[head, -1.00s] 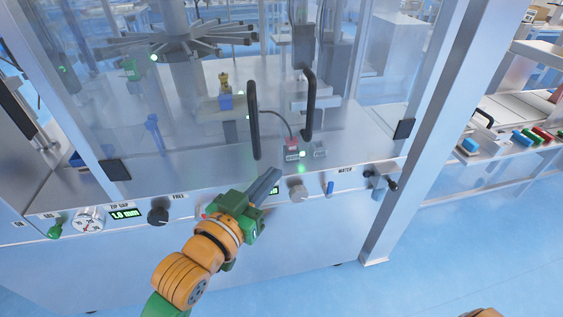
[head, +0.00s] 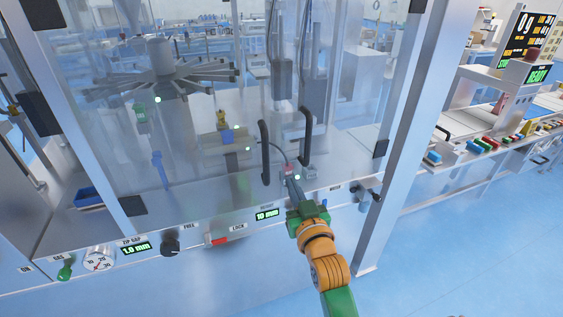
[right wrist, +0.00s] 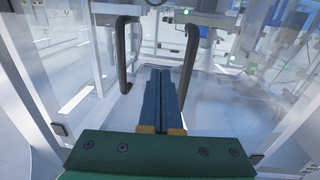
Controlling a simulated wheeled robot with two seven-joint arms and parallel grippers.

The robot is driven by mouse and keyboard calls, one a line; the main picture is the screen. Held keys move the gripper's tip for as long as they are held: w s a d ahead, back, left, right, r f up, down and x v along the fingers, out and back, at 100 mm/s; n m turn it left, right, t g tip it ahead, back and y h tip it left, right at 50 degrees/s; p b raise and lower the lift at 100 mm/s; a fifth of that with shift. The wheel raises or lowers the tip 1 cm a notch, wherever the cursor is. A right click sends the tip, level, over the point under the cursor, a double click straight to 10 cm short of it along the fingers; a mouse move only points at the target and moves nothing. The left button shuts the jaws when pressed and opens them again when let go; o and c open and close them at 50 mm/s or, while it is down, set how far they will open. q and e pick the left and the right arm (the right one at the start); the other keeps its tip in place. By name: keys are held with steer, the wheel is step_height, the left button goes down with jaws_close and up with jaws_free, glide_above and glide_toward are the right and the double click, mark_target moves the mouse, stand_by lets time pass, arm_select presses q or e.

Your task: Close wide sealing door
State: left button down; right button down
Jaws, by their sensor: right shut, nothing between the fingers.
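Two clear door panels front the sealing cabinet. The left panel (head: 190,120) looks the wider one and carries a black upright handle (head: 264,150). The right panel (head: 345,120) carries another black handle (head: 304,138). The handles stand apart; I cannot tell how far either panel stands open. My right gripper (head: 291,184) is shut and empty, low and between the handles in the head view. In the right wrist view its blue fingers (right wrist: 163,75) lie together, between the left handle (right wrist: 122,55) and right handle (right wrist: 187,65), nearer the right one. No contact is visible. My left gripper is out of view.
A control strip below has a gauge (head: 98,259), a black knob (head: 170,246) and a red lock lever (head: 217,240). A metal post (head: 395,150) stands at right. A bench with coloured parts (head: 475,146) is beyond it. Blue floor in front is clear.

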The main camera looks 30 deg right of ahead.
mark_target(281, 155)
steer(key=p+x, duration=0.1)
steer(key=x, duration=0.7)
steer(key=shift+w+d, duration=0.2)
steer(key=shift+w, duration=0.35)
steer(key=w+y+b, duration=0.1)
steer(key=w+b, duration=0.1)
steer(key=w+d+n+y+b, duration=0.1)
steer(key=w+b, duration=0.1)
steer(key=shift+w+d+f+n+t, duration=0.1)
steer(key=shift+w+d+n+t, duration=0.1)
steer(key=shift+w+n+t, duration=0.15)
steer(key=shift+s+r, duration=0.15)
steer(key=shift+r, duration=0.3)
